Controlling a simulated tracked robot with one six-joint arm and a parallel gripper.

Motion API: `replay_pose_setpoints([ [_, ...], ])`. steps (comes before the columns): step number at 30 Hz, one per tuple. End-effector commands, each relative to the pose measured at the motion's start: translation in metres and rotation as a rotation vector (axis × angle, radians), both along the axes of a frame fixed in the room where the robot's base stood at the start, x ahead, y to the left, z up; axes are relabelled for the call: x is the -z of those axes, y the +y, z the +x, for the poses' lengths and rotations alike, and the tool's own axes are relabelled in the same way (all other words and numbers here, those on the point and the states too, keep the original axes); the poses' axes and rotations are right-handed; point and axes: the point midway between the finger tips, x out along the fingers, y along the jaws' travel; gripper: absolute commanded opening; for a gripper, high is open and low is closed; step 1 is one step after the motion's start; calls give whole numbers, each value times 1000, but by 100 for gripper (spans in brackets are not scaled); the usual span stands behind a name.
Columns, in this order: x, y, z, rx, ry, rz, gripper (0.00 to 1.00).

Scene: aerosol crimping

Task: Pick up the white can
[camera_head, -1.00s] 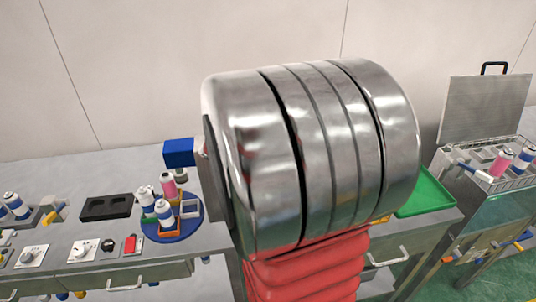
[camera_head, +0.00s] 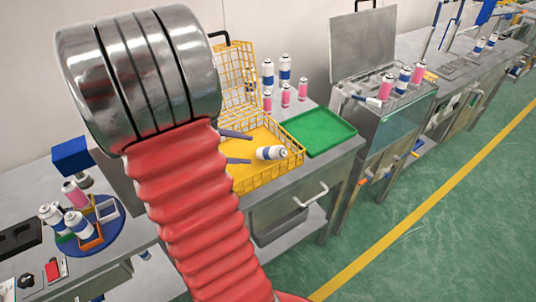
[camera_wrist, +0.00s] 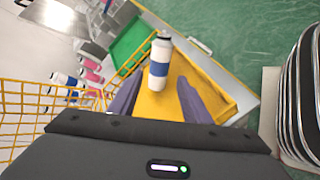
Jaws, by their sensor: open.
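The white can (camera_head: 270,153) with a blue band lies on its side on the yellow floor of a yellow wire basket (camera_head: 268,178). In the wrist view the same can (camera_wrist: 160,62) lies lengthwise ahead of me, its near end at the level of my fingertips. My gripper (camera_head: 249,149) is open and empty, reaching into the basket from the left. Its two dark fingers point at the can, one on each side of its line. In the wrist view my gripper (camera_wrist: 160,82) spans the can's near end; I cannot tell if it touches.
The basket's raised wire lid (camera_head: 237,75) stands behind. White-and-blue cans (camera_head: 285,70) and pink cans (camera_head: 286,96) stand upright beyond it. A green tray (camera_head: 318,132) lies to the right. A blue round holder (camera_head: 92,238) with cans is at left.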

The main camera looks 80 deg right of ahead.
Motion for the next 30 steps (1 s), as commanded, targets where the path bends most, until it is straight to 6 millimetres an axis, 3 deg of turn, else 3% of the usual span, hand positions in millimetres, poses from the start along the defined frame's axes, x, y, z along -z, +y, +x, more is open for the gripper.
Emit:
replay_pose_setpoints([
  [12, 32, -33, -36, 1, 1, 1, 44],
  [30, 43, -44, -47, 2, 1, 2, 44],
])
